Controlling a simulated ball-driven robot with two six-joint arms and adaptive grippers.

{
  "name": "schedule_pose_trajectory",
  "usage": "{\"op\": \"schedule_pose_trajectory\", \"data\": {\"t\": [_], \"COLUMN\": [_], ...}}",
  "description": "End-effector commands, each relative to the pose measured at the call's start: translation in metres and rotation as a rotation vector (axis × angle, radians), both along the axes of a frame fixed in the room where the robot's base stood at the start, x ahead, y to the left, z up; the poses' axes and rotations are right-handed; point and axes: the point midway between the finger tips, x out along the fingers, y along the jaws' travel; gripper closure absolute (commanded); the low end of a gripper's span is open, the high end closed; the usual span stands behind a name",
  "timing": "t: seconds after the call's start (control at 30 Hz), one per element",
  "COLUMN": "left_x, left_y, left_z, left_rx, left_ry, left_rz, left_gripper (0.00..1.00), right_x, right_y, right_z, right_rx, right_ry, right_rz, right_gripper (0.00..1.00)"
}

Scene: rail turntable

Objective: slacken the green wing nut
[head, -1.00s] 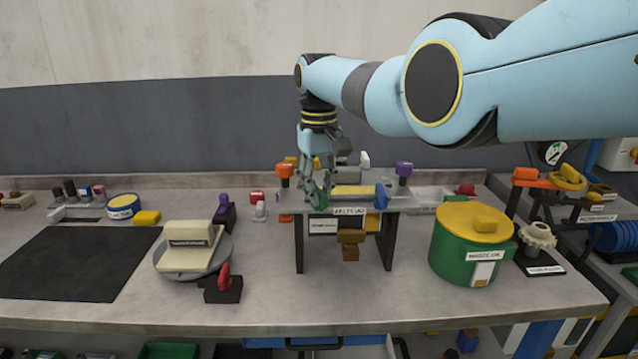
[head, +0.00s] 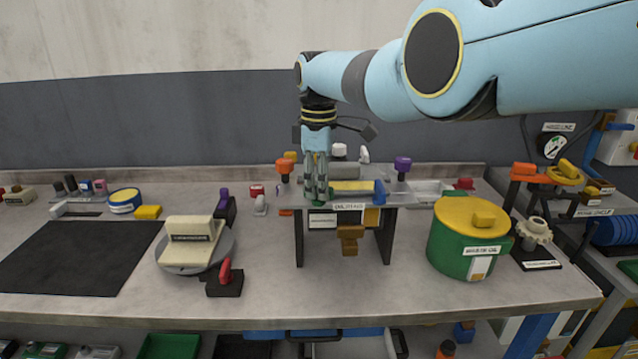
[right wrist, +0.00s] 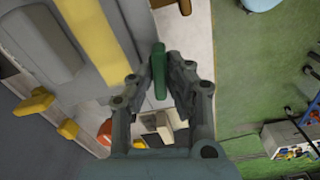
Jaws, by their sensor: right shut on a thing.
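The green wing nut (right wrist: 158,70) shows in the right wrist view between the fingertips of my right gripper (right wrist: 160,85), which is shut on it. In the head view my right gripper (head: 318,190) points straight down at the left end of the small raised stand (head: 375,206). There the green wing nut (head: 320,195) is mostly hidden behind the fingers. A yellow bar (head: 353,187) lies on the stand to the right of the gripper, and a blue wing-shaped piece (head: 380,193) stands at the stand's right end. My left gripper is not in view.
A red-handled block (head: 225,280) and a turntable (head: 213,270) with a cream block stand to the left. A green pot with a yellow lid (head: 468,219) stands to the right. Orange (head: 283,167) and purple (head: 402,165) knobs rise behind the stand. A black mat (head: 75,260) lies far left.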

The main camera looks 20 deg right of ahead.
Motion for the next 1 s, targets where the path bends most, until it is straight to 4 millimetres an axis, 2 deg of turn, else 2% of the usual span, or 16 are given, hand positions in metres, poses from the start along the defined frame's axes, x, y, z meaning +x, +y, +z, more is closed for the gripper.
{"op": "schedule_pose_trajectory", "data": {"t": [0.4,0.97,1.0], "left_x": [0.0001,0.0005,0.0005], "left_y": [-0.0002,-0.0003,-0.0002], "left_z": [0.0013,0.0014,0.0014], "left_rx": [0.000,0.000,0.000], "left_ry": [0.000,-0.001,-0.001], "left_rz": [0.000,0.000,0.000], "left_gripper": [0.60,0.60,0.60], "right_x": [0.0006,0.0005,0.0004], "right_y": [0.0014,0.0018,0.0019], "right_z": [0.0005,0.0003,0.0003], "right_rx": [0.003,0.003,0.003], "right_ry": [-0.003,-0.003,-0.002], "right_rz": [0.198,0.228,0.228], "right_gripper": [1.00,1.00,0.83]}}
